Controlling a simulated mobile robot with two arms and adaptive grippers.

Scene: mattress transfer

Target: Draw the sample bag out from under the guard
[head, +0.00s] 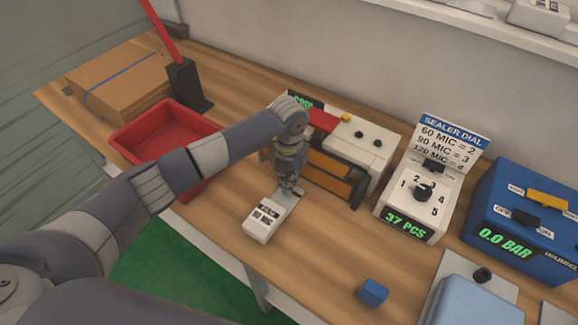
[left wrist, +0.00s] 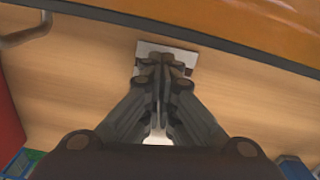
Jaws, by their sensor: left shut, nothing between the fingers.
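The orange guard (head: 325,166) spans the front of the white sealer (head: 352,145); it also fills the top of the left wrist view (left wrist: 240,25). My left gripper (head: 289,188) points down just in front of the guard, its fingers together (left wrist: 160,62). A small pale flat piece (left wrist: 183,56) lies at the fingertips; I cannot tell whether it is the sample bag or part of the white labelled device (head: 264,222) beside it. No bag shows clearly under the guard, and my arm hides part of that area. My right gripper is not in view.
A red tray (head: 128,139) and a brown stack (head: 117,76) are at the left. The dial unit (head: 410,205), a blue pressure box (head: 520,215) and a small blue block (head: 373,292) are to the right. Bare wood lies between the device and the block.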

